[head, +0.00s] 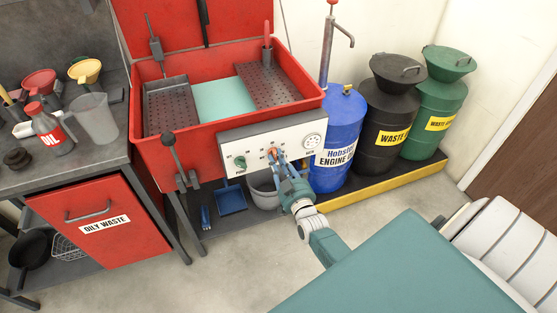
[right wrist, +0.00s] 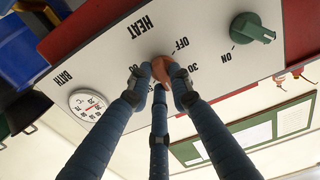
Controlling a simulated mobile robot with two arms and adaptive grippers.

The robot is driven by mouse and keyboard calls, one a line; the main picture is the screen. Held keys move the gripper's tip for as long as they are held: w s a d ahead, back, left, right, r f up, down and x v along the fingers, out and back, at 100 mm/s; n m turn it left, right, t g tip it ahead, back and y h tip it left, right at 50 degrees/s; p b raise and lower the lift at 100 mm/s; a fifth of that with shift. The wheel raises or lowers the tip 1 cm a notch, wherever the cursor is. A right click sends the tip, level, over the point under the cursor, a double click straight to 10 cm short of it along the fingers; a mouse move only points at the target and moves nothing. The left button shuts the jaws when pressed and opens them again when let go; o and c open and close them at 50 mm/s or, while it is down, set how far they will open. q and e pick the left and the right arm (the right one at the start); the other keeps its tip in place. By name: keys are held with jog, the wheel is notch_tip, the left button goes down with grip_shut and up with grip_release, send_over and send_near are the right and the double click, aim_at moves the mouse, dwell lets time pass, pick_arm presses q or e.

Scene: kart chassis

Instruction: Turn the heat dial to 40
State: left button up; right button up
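The heat dial (right wrist: 165,70) is a small orange-red knob on the white control panel (right wrist: 95,50). It sits under the word HEAT, with OFF and 30 marked around it. In the head view the right gripper (head: 278,158) reaches the front of the panel (head: 294,132), covering part of the dial (head: 271,152). My left gripper is not in view.
A green power knob (head: 240,162) and a round bath gauge (head: 313,142) flank the dial. The panel is on a red wash tub (head: 160,150). A blue drum (head: 338,110) stands close at right, and a grey bucket (head: 263,188) below. Open floor lies in front.

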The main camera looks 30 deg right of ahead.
jog(key=o, duration=0.3)
jog(key=v, duration=1.2)
jog(key=shift+s, duration=0.1)
jog(key=shift+f, duration=0.1)
jog(key=s+a+f+n+g+y, duration=0.1)
jog(key=s+a+f+g, duration=0.3)
jog(key=f, duration=0.6)
jog(key=s+a+f+n+g+y, duration=0.1)
jog(key=s+a+f+y, duration=0.15)
jog(key=s+f, duration=0.45)
jog(key=s+a+f+n+g+y, duration=0.1)
jog(key=s+a+f+g, duration=0.25)
jog(key=f, duration=0.85)
jog(key=s+f+g, duration=0.2)
jog(key=s+f, duration=0.2)
jog(key=s, duration=0.4)
jog(key=s+a+f+n+g, duration=0.1)
jog(key=s+f+g, duration=0.2)
jog(key=s, duration=0.6)
jog(key=s+f+n+g, duration=0.1)
jog(key=s+f+g, duration=0.2)
jog(key=s+f, duration=0.3)
jog(key=shift+s+a, duration=0.15)
jog(key=shift+s, duration=0.55)
jog(key=shift+s+a, duration=0.15)
jog(key=shift+s, duration=0.55)
